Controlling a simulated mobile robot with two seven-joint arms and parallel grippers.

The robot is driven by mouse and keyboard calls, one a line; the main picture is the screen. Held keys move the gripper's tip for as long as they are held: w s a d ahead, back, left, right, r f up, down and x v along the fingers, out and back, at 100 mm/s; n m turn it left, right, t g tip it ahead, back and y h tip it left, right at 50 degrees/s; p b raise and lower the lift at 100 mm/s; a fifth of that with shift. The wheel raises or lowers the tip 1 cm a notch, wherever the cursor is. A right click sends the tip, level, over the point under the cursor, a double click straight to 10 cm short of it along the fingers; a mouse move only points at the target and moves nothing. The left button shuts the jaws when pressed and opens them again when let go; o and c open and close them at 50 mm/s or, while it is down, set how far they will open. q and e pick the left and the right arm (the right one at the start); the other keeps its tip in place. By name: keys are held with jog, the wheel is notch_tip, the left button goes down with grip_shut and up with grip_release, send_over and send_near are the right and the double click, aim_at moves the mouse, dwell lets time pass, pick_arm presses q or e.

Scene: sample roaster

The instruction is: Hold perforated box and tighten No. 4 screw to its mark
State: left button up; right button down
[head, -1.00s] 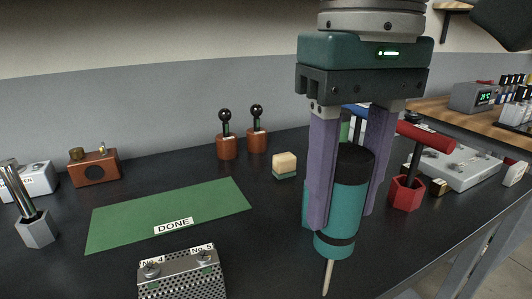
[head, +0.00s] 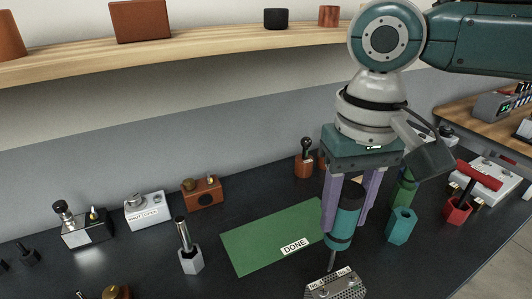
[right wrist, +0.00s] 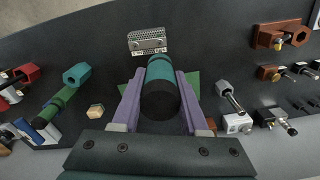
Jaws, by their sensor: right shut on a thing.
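The perforated metal box (head: 348,287) lies at the bottom edge of the head view, partly cut off. My right gripper (head: 345,226) is shut on the teal power screwdriver (head: 341,237), which has a black cap and points down. The driver's thin bit (head: 332,261) ends by the box's labelled top; I cannot tell whether it touches a screw. The screwdriver also shows between the fingers in the right wrist view (right wrist: 161,75). My left gripper is out of view.
A green DONE mat (head: 268,240) lies behind the box. A grey hexagonal holder (head: 191,262) stands to the left, and a teal hexagonal holder (head: 401,226) to the right. A wooden shelf (head: 220,49) runs above.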

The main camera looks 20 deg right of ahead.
jog(key=shift+d, duration=0.1)
jog(key=shift+r+p, duration=0.15)
jog(key=shift+p, duration=0.4)
jog(key=shift+f+b, duration=1.15)
jog(key=shift+f, duration=1.4)
jog(key=w+a+r, duration=0.2)
jog(key=a+r, duration=0.2)
jog(key=r, duration=0.7)
notch_tip(320, 180, up, 13)
jog(key=n, duration=0.2)
send_over(339, 235)
jog(key=a, duration=0.3)
jog(key=s+r+p, duration=0.3)
jog(key=r+p, duration=1.1)
jog(key=p, duration=0.2)
jog(key=s+r+p, duration=0.3)
jog(key=r+p, duration=1.1)
jog(key=p, duration=0.2)
jog(key=shift+s+r, duration=0.25)
jog(key=shift+r, duration=0.15)
jog(key=shift+a, duration=0.1)
